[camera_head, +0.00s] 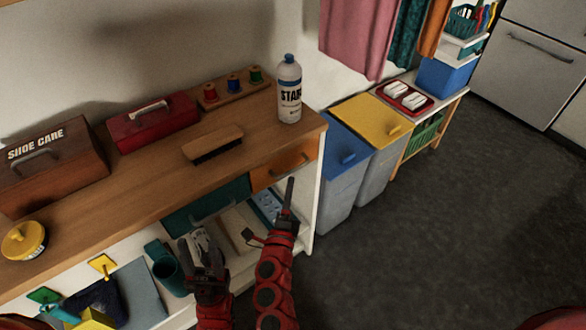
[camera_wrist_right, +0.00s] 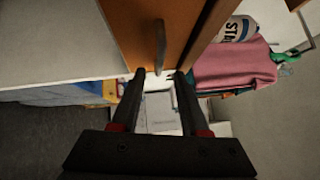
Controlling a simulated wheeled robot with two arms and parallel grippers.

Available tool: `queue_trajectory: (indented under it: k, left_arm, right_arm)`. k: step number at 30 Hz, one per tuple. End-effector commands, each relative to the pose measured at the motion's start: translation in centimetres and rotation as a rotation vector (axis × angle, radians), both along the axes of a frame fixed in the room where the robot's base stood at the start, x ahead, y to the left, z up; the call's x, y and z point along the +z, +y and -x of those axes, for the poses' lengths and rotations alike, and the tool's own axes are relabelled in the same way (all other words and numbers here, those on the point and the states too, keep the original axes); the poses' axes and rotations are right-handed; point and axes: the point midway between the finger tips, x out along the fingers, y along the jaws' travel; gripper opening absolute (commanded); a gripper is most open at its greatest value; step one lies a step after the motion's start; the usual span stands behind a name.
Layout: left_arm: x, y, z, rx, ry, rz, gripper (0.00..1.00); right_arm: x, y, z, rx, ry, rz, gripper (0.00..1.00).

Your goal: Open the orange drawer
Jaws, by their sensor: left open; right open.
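The orange drawer (camera_head: 284,166) is at the right end of the wooden counter, beside a teal drawer (camera_head: 207,204). Its front looks flush with the counter. Its bar handle (camera_wrist_right: 160,45) shows in the right wrist view. My right gripper (camera_head: 290,186) is just below and in front of the drawer. In the right wrist view, the right gripper (camera_wrist_right: 160,73) is open, with the handle ahead between the lines of its fingers; no contact is clear. My left gripper (camera_head: 203,245) is open, lower and to the left, in front of the open shelf. I see nothing held in it.
A starch bottle (camera_head: 289,90), a brush (camera_head: 213,145), a red box (camera_head: 153,122) and a shoe care box (camera_head: 50,165) stand on the counter (camera_head: 130,190). Blue (camera_head: 343,160) and yellow-lidded (camera_head: 372,125) bins stand to the right. The floor (camera_head: 450,220) at right is clear.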

Motion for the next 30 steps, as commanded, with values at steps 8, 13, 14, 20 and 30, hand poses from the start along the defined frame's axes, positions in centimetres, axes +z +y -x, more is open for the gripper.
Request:
queue_trajectory:
  k: [8,13,14,20,30]
  left_arm:
    - [0.7,0.0,0.0,0.000,0.000,0.000,0.50]
    - [0.8,0.0,0.0,0.000,0.000,0.000,0.50]
    - [0.8,0.0,0.0,0.000,0.000,0.000,0.50]
    - [0.8,0.0,0.0,0.000,0.000,0.000,0.50]
    - [0.8,0.0,0.0,0.000,0.000,0.000,0.50]
  right_arm:
    - [0.7,-0.9,-5.1,0.000,0.000,0.003,0.45]
    - [0.8,-1.1,-6.4,0.000,0.000,0.002,0.45]
    - [0.8,-1.1,-6.5,0.000,0.000,0.002,0.45]
    - [0.8,-1.2,-6.6,-0.001,0.000,0.002,0.45]
    - [0.8,-1.2,-6.5,-0.001,0.001,0.003,0.00]
